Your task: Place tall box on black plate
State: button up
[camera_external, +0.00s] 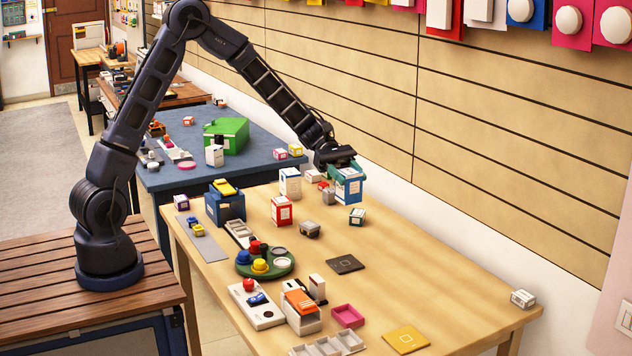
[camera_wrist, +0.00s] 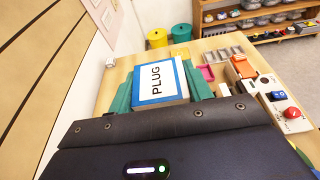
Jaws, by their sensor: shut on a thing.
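My gripper (camera_external: 343,170) is shut on a tall blue and white box (camera_external: 348,187) near the table's wall-side edge. In the wrist view the box (camera_wrist: 161,81) shows a white top face marked "PLUG" with a blue border, between the teal fingers of my gripper (camera_wrist: 160,90). The box looks upright in the external view; I cannot tell how far its bottom is above the table. The black plate (camera_external: 346,264) is a flat dark square on the wooden table, bare, nearer the camera than the box. The plate does not show in the wrist view.
A small teal and white box (camera_external: 357,216) stands just below the held box in the picture. A dark grey block (camera_external: 310,229), a red and white box (camera_external: 281,211) and a green round tray (camera_external: 265,267) lie to the left. Table right of the plate is mostly clear.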

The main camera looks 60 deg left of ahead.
jog(key=shift+a+f, duration=0.1)
jog(key=shift+a, duration=0.3)
notch_tip(320, 180, down, 20)
jog(key=shift+r, duration=0.1)
dwell(0.4)
jog(key=o, duration=1)
